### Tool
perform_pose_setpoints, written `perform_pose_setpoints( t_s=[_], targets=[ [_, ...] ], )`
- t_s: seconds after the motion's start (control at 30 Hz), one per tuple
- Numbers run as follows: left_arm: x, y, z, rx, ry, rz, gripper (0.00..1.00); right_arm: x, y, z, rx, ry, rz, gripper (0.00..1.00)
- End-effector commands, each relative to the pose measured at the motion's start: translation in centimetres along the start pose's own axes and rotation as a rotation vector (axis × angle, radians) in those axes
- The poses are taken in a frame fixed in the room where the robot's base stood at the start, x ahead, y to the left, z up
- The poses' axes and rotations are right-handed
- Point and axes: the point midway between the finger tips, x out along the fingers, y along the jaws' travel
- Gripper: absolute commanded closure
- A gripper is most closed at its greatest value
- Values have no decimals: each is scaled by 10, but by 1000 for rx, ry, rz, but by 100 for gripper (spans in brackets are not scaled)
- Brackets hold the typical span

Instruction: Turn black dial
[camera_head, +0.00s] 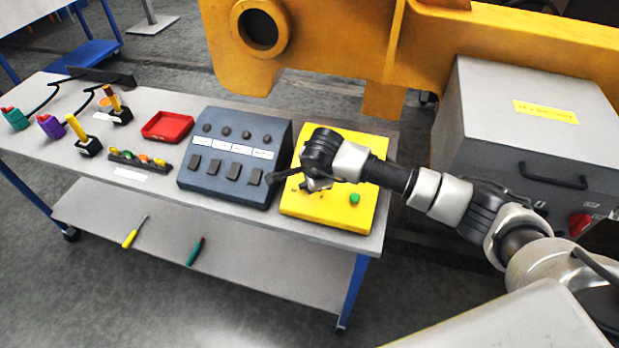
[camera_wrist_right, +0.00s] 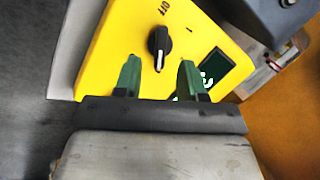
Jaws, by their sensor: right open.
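The black dial (camera_wrist_right: 158,40) sits on a yellow panel (camera_wrist_right: 113,50), near an "OFF" mark and a small line mark. A pale tip shows at the dial's lower end, toward my gripper. In the head view the yellow panel (camera_head: 330,211) lies at the right end of the table, and the dial is hidden there by my arm. My right gripper (camera_wrist_right: 159,66) is open, its two green fingers pointing at the dial, one on either side of its lower end. I cannot tell whether they touch it. It is over the panel's left part in the head view (camera_head: 312,186). My left gripper is not in view.
A dark display (camera_wrist_right: 215,70) is beside the right finger. A green button (camera_head: 354,199) is on the panel. A blue-grey switch box (camera_head: 225,183) stands close left of it, a red tray (camera_head: 167,126) farther left. A grey cabinet (camera_head: 530,150) stands behind my arm.

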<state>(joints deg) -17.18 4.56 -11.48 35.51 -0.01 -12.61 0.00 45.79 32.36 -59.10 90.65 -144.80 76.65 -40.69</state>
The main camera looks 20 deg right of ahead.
Motion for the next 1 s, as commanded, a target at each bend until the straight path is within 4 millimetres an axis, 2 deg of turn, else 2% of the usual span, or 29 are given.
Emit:
perform_pose_setpoints(
  t_s=[0.1,0.3,0.67,0.7,0.9,1.0],
  targets=[
    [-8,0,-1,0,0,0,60,19,0,0,1,0,2,60],
    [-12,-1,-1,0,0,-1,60,40,-1,1,1,-2,0,60],
    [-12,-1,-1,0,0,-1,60,46,0,1,1,-3,-2,60],
    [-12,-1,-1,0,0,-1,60,46,0,1,1,-3,-2,61],
    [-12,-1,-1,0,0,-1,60,46,0,1,1,-2,-2,89],
    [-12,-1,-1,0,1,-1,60,46,0,0,4,-2,-2,89]
  ],
)
